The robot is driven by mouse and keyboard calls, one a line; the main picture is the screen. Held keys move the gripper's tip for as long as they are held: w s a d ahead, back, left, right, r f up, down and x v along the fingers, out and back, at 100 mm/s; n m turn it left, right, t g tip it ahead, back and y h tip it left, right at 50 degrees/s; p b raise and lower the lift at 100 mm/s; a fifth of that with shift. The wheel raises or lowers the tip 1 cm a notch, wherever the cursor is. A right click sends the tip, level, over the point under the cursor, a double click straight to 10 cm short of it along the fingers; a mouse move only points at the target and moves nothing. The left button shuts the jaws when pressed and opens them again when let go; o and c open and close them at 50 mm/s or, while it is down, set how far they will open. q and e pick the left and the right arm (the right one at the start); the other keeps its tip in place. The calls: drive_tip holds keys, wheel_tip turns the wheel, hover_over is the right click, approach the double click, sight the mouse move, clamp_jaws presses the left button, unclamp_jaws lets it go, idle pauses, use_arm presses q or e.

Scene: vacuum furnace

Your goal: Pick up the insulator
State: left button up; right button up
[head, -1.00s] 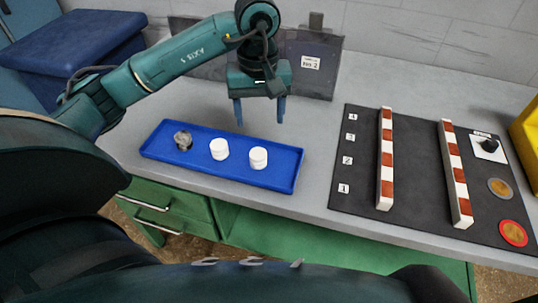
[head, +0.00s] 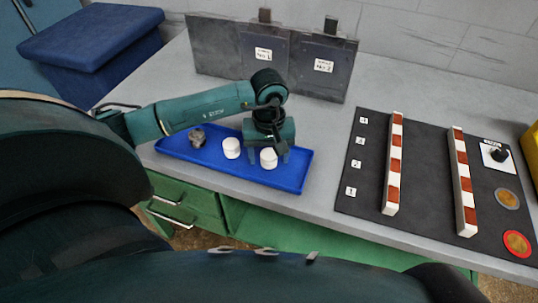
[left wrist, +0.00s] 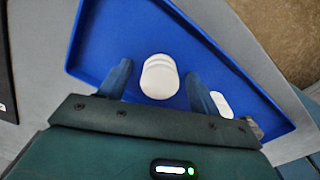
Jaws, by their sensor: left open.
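Two white round insulators stand in the blue tray (head: 300,178). The right-hand insulator (head: 268,158) is under my left gripper (head: 268,155). In the left wrist view this insulator (left wrist: 159,77) lies between the two fingers of the open gripper (left wrist: 158,85), with space on both sides. The other insulator (head: 231,148) stands to its left in the head view. In the left wrist view it (left wrist: 222,104) shows just outside one finger. My right gripper is not in view.
A grey metal part (head: 197,137) lies at the tray's left end. A black mat (head: 424,190) with two red-and-white bars (head: 393,165) lies to the right. Two dark panels (head: 320,65) stand at the back. The bench between tray and panels is clear.

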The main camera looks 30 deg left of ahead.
use_arm(q)
drive_tip(key=c, duration=1.1)
